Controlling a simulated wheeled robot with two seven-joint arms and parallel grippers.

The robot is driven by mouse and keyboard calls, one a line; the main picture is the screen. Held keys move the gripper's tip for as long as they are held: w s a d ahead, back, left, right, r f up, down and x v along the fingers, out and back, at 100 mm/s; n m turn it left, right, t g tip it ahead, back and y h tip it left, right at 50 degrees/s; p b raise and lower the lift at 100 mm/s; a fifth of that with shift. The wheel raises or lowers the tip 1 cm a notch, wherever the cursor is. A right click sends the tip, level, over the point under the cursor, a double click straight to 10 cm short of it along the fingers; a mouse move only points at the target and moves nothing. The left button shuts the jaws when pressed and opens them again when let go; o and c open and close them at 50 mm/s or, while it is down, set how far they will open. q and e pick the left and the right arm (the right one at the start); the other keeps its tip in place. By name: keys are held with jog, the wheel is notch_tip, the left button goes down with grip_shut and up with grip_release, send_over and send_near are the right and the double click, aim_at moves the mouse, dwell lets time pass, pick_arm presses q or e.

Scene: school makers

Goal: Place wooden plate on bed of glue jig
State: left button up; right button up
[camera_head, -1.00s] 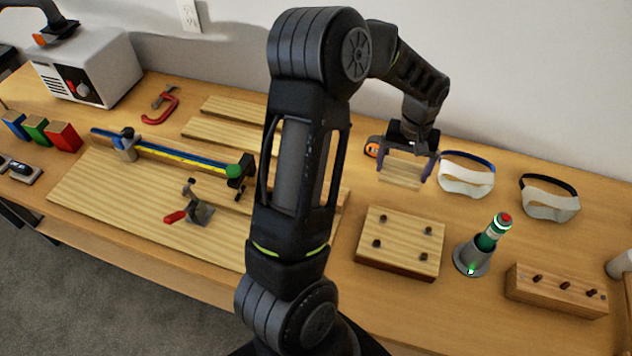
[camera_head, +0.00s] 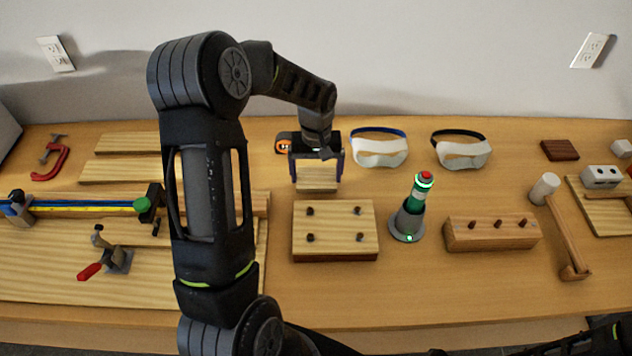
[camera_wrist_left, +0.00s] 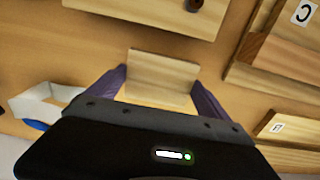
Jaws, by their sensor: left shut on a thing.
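My left gripper (camera_head: 316,172) is shut on a small light wooden plate (camera_head: 317,182), just behind the pegged block. In the left wrist view, the plate (camera_wrist_left: 160,72) shows between the two purple fingers, with a second pale wooden face at its lower edge; I cannot tell whether that face belongs to it. No part is labelled as the glue jig. A large light board (camera_head: 60,270) at left carries a toggle clamp (camera_head: 117,258) and a blue-and-yellow bar clamp (camera_head: 90,207). A smaller wooden fixture (camera_head: 618,222) stands at the right edge. My right gripper is out of view.
Pale boards (camera_head: 125,170) lie left.

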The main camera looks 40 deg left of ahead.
aim_at(316, 177)
pick_arm(q)
jog(key=shift+f+b, duration=0.7)
jog(key=shift+f, duration=0.95)
jog(key=shift+f, duration=0.15)
jog(key=o, duration=1.1)
jog(key=shift+o, duration=0.2)
jog(key=shift+r, duration=0.2)
notch_tip(316, 177, up, 12)
jog(key=b, duration=0.1)
